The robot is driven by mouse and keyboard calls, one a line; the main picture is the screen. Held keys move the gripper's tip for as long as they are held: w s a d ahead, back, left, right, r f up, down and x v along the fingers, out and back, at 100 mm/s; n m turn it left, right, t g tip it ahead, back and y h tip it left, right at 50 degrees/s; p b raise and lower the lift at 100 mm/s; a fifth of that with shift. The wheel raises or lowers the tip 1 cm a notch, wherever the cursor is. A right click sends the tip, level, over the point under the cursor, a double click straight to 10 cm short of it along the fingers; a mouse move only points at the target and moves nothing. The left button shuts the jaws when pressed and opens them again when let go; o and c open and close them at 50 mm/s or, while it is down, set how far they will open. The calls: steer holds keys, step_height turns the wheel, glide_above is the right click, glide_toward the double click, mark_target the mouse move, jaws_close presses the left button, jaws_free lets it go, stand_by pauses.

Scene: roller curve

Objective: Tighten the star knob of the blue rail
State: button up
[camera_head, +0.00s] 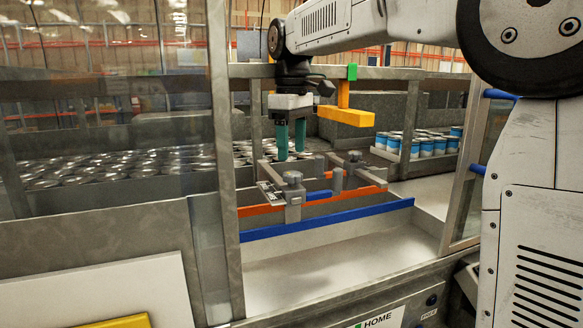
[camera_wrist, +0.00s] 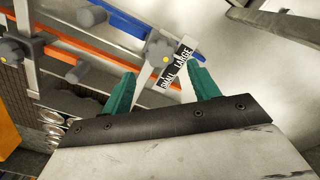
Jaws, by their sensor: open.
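A grey star knob with a yellow dot (camera_wrist: 160,52) sits beside a scale plate marked SMALL and LARGE (camera_wrist: 176,68) in the wrist view. It appears to be the grey knob (camera_head: 292,178) on a post near the blue rail (camera_head: 345,217) in the head view. The blue rail also shows in the wrist view (camera_wrist: 125,22), running toward the knob. My gripper (camera_head: 291,156) points down above and slightly behind this knob, with its green fingers apart and empty. In the wrist view my gripper (camera_wrist: 163,80) has the scale plate between its fingertips in the picture, with the knob just beyond.
An orange rail (camera_head: 260,210) runs behind the blue one, with another grey knob (camera_head: 354,157) farther right. A yellow bar (camera_head: 345,117) hangs right of my gripper. Metal frame posts (camera_head: 224,160) border the opening. Cans (camera_head: 110,165) fill the area behind. The white chute (camera_head: 340,255) in front is clear.

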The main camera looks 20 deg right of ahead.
mark_target(292, 172)
step_height(292, 172, down, 5)
steer(key=shift+f, duration=0.2)
steer(key=c, duration=1)
